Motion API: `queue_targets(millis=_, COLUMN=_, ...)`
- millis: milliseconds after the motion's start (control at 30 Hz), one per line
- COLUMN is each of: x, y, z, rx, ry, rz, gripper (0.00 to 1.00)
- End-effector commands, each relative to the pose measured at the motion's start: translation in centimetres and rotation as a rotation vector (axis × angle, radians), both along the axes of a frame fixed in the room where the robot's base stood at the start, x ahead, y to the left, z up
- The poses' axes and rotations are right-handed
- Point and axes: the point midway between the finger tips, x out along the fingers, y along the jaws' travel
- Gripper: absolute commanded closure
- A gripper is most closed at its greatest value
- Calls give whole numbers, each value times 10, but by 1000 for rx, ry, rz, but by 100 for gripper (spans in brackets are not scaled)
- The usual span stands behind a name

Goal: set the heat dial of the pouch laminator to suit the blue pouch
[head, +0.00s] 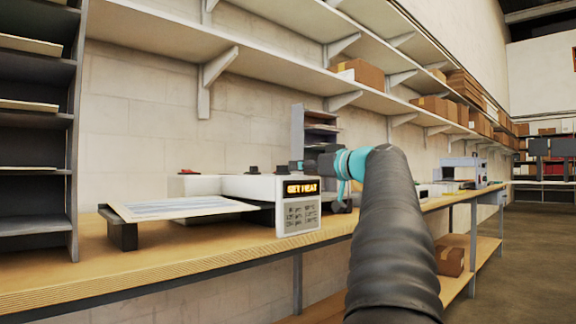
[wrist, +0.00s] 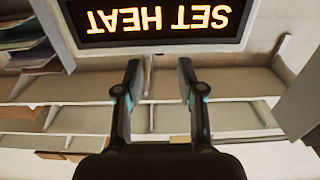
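The white pouch laminator (head: 240,187) stands on the wooden bench. Its front display (head: 301,188) is lit orange and reads SET HEAT; the display also shows upside down and close in the wrist view (wrist: 158,20). A panel of small print (head: 299,215) is below it, too small to read. Small black knobs (head: 252,170) sit on top; I cannot tell which is the heat dial or its setting. A pale sheet with bluish print (head: 180,207) lies at the laminator's left. My gripper (wrist: 159,64) is open and empty, beside the laminator's right end, partly hidden by my arm.
The bench (head: 190,258) runs along the wall, with a grey shelf rack (head: 38,130) at its left end. Wall shelves (head: 240,55) with cardboard boxes (head: 362,73) are above. Another machine (head: 463,172) stands farther right. The floor at right is clear.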

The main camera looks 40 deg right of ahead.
Motion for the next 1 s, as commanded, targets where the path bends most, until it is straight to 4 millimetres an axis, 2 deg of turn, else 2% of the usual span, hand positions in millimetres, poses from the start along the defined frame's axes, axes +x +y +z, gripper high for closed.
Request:
queue_targets(millis=100, x=22, y=3, z=1, rx=1, ry=0, rz=4, gripper=61)
queue_targets(millis=300, x=46, y=4, z=1, rx=1, ry=1, rz=0, gripper=61)
queue_targets(millis=467, x=54, y=5, z=0, rx=2, ry=1, rz=1, gripper=61)
queue_targets(millis=733, x=55, y=5, z=0, rx=1, ry=0, rz=0, gripper=61)
queue_targets(millis=767, x=55, y=5, z=0, rx=1, ry=0, rz=0, gripper=64)
queue_targets(millis=900, x=55, y=5, z=0, rx=1, ry=0, rz=0, gripper=99)
queue_targets(millis=1000, x=55, y=5, z=0, rx=1, ry=1, rz=0, gripper=100)
